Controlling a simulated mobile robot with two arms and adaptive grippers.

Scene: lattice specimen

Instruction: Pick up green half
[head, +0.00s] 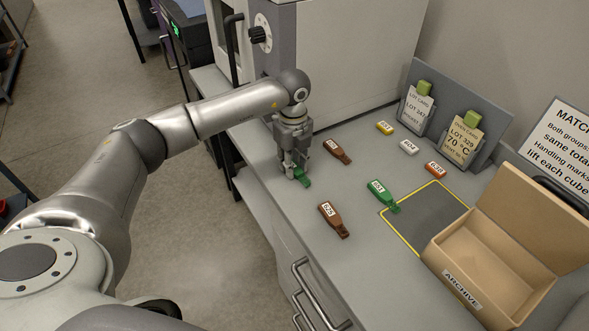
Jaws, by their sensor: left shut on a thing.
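A green piece (304,179) sits at the left part of the grey counter, right under my left gripper (292,172). The left gripper points down and is shut on this green piece; its fingers hide part of it. I cannot tell whether the piece still touches the counter. A second green piece (383,196) with a white label lies flat near the left edge of the yellow-outlined dark square. My right gripper is not in view.
Brown pieces (333,220) (337,151), small yellow (384,128), white (409,147) and orange (435,170) blocks lie on the counter (300,235). An open archive box (450,259) stands right. Card holders (470,120) and a sign (562,140) stand behind.

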